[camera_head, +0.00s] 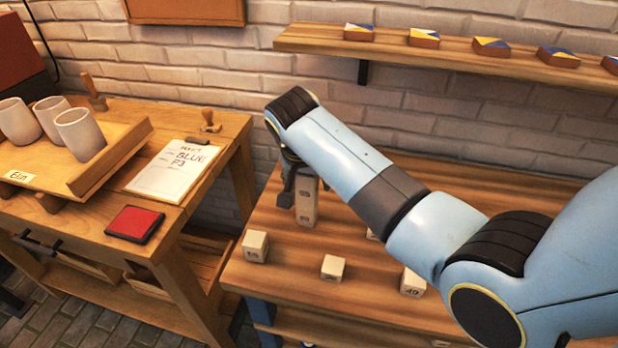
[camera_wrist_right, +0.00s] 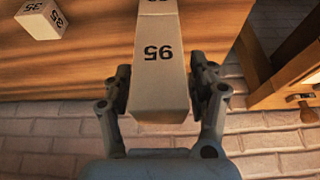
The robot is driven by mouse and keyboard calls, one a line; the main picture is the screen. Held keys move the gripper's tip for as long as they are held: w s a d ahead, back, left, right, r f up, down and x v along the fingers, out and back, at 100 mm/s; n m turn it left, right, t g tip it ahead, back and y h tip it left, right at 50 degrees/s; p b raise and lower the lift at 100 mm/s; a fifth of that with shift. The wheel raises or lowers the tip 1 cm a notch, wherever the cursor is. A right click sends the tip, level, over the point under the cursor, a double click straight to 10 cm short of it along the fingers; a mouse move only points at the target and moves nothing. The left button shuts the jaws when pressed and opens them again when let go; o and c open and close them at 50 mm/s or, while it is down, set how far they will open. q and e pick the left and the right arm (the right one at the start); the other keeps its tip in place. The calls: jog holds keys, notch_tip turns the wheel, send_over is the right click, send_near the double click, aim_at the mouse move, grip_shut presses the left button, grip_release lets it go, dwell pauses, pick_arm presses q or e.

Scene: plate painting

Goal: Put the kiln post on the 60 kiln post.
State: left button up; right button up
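A pale, square kiln post (camera_wrist_right: 162,100) lies between the fingers of my right gripper (camera_wrist_right: 163,82) in the right wrist view. The fingers appear to touch both its sides. Its number looks like 95, possibly upside down. In the head view, my right gripper (camera_head: 287,190) is at the left side of an upright column of pale posts (camera_head: 307,205) on the wooden table, partly hidden by my arm. The column carries two number marks, too small to read surely. I cannot tell whether the upper post rests on the lower one. My left gripper is not in view.
Loose posts stand on the table (camera_head: 300,285): one at left (camera_head: 256,246), one in the middle (camera_head: 333,268), one at right (camera_head: 413,283). A bench at left holds cups (camera_head: 80,133), a paper (camera_head: 172,172) and a red pad (camera_head: 135,223). A shelf (camera_head: 465,62) with painted tiles is above.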

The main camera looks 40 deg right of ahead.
jog(key=v, duration=1.2)
jog(key=shift+r, duration=0.1)
dwell(0.4)
